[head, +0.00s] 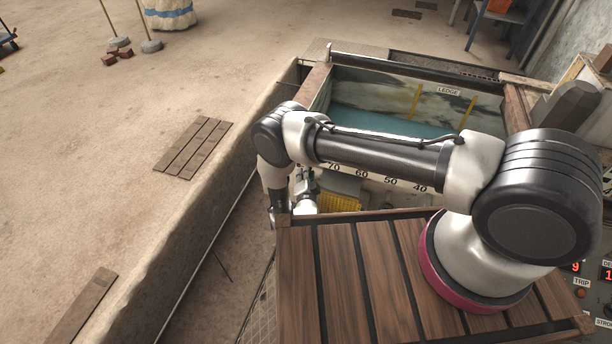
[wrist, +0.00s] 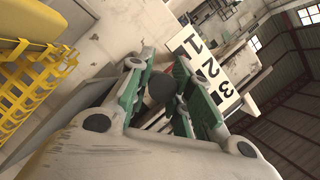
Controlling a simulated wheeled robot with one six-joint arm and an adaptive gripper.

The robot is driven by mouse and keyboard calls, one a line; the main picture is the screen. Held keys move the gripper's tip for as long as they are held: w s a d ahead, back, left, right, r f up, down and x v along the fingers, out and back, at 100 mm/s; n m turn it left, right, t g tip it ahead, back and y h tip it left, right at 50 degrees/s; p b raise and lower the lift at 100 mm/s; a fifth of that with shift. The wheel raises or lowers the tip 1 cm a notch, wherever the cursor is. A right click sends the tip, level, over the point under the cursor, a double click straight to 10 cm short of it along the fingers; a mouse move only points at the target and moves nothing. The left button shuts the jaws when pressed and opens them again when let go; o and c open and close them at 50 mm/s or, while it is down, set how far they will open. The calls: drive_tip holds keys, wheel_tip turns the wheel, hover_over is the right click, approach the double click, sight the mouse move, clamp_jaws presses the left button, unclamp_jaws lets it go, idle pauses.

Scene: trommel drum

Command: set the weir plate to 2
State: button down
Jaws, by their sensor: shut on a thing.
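My gripper (wrist: 162,100) has its green-lined fingers closed around a dark round knob (wrist: 160,86) in the wrist view. This knob appears to be the weir plate's handle; the plate itself is mostly hidden by the fingers. A white scale plate with black numerals 1, 2 and 3 (wrist: 208,69) stands just beyond the fingers, to the right of the knob. I cannot tell which numeral the plate lines up with. In the head view my gripper (head: 305,188) is low at the near left corner of the tank, partly hidden by my arm.
A tank with blue-green water (head: 375,122) and a "LEDGE" label (head: 448,91) lies beyond my arm. A yellow mesh part (head: 340,200) is close to my gripper and also shows in the wrist view (wrist: 30,85). A concrete wall (head: 215,200) runs along the left.

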wheel_tip(320, 180, up, 4)
drive_tip(key=shift+f, duration=0.1)
drive_tip(key=c, duration=1.3)
unclamp_jaws()
drive_tip(key=v, duration=1.2)
drive_tip(key=shift+f, duration=0.15)
